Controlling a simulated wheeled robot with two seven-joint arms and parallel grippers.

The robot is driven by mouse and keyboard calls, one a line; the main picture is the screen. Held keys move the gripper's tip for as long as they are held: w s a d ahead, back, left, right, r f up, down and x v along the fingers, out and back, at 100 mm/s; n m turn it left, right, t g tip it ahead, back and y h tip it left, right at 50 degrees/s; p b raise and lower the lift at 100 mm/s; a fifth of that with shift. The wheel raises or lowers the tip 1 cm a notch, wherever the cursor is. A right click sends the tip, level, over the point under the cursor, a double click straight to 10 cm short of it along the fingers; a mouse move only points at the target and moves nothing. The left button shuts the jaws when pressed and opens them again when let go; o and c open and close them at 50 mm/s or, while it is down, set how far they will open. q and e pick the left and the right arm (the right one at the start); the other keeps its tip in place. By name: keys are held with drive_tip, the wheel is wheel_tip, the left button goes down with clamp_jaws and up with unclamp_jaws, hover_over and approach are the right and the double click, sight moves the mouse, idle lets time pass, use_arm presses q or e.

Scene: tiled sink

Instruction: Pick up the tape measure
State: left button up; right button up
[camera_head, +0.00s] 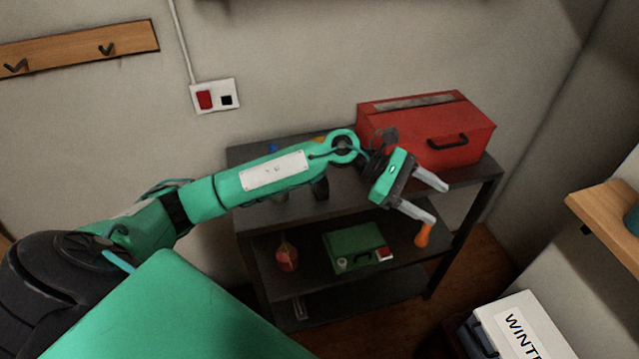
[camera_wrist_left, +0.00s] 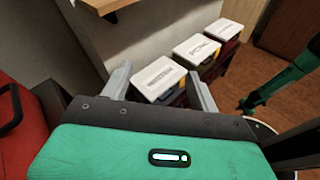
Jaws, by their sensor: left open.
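I cannot make out a tape measure in either view; small items on the shelf top behind my left arm are mostly hidden. My left gripper (camera_head: 440,204) is open and empty, over the front right part of the dark shelf unit (camera_head: 300,212). Its two grey fingers point to the right and slightly down. In the left wrist view the open fingers (camera_wrist_left: 157,72) have nothing between them nearby.
A red toolbox (camera_head: 430,135) stands behind the gripper on the shelf top. A green box (camera_head: 352,248) and a reddish item (camera_head: 287,257) are on the lower shelf. An orange handle (camera_head: 423,236) shows just below the fingers. White-lidded boxes (camera_wrist_left: 158,77) stand beyond.

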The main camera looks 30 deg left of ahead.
use_arm(q)
drive_tip(key=w+a+f+m+g+y, duration=0.1)
drive_tip(key=w+a+f+m+y, duration=0.15)
drive_tip(key=a+m+y, duration=0.4)
wheel_tip(320, 180, up, 3)
drive_tip(key=g+y, duration=0.1)
drive_tip(key=y, duration=0.7)
hover_over(319, 183)
drive_tip(key=w+a, duration=0.2)
drive_tip(key=f+p, duration=0.1)
drive_tip(key=f, duration=0.1)
drive_tip(key=f+p, duration=0.1)
drive_tip(key=f, duration=0.5)
drive_tip(key=shift+s+p, duration=0.25)
drive_tip(key=shift+p, duration=0.15)
drive_tip(key=shift+f, duration=0.3)
drive_tip(key=shift+d+f+p, duration=0.2)
drive_tip(key=shift+f+p, duration=0.3)
drive_tip(key=shift+p, duration=0.1)
drive_tip(key=f+p, duration=0.2)
drive_tip(key=f, duration=0.1)
drive_tip(key=shift+w+d+f, duration=0.1)
drive_tip(key=shift+w+d, duration=0.05)
drive_tip(key=shift+d, duration=0.05)
drive_tip(key=shift+f, duration=0.55)
drive_tip(key=c, duration=1.1)
drive_tip(key=shift+c, duration=0.6)
